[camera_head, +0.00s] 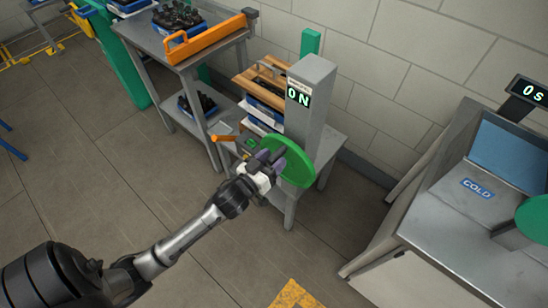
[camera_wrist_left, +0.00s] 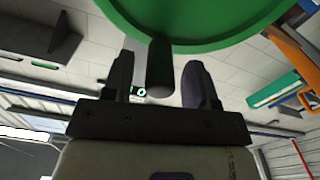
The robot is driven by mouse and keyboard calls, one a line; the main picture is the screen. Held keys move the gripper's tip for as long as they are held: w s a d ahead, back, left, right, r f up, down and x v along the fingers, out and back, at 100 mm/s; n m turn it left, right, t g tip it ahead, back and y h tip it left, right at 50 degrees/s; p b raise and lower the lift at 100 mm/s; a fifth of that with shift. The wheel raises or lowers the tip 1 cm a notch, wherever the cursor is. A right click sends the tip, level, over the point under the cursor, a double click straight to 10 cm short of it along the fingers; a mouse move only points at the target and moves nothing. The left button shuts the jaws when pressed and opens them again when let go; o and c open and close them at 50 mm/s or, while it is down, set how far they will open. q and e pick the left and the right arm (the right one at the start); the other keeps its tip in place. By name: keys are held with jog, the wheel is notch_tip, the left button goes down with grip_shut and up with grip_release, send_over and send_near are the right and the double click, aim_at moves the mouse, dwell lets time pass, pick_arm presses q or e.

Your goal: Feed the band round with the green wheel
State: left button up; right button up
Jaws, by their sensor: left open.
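The green wheel (camera_head: 300,167) is mounted upright on the side of a grey post machine (camera_head: 312,90) whose display reads ON. In the left wrist view the wheel (camera_wrist_left: 200,20) fills the top, with a dark cylindrical handle (camera_wrist_left: 160,68) near its rim. My left gripper (camera_head: 271,158) is at the near left edge of the wheel. In the left wrist view its two open fingers (camera_wrist_left: 158,80) stand on either side of the handle, with gaps showing. I cannot make out the band. My right gripper is not in view.
A grey cart (camera_head: 167,52) with an orange tray (camera_head: 205,40) stands behind left. Wooden-topped stacked boxes (camera_head: 262,80) are behind the post. A steel bench (camera_head: 450,215) marked COLD is at the right. Open floor (camera_head: 110,150) lies to the left.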

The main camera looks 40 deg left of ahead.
pick_arm(q)
jog(key=shift+w, duration=0.5)
grip_shut()
dwell(0.3)
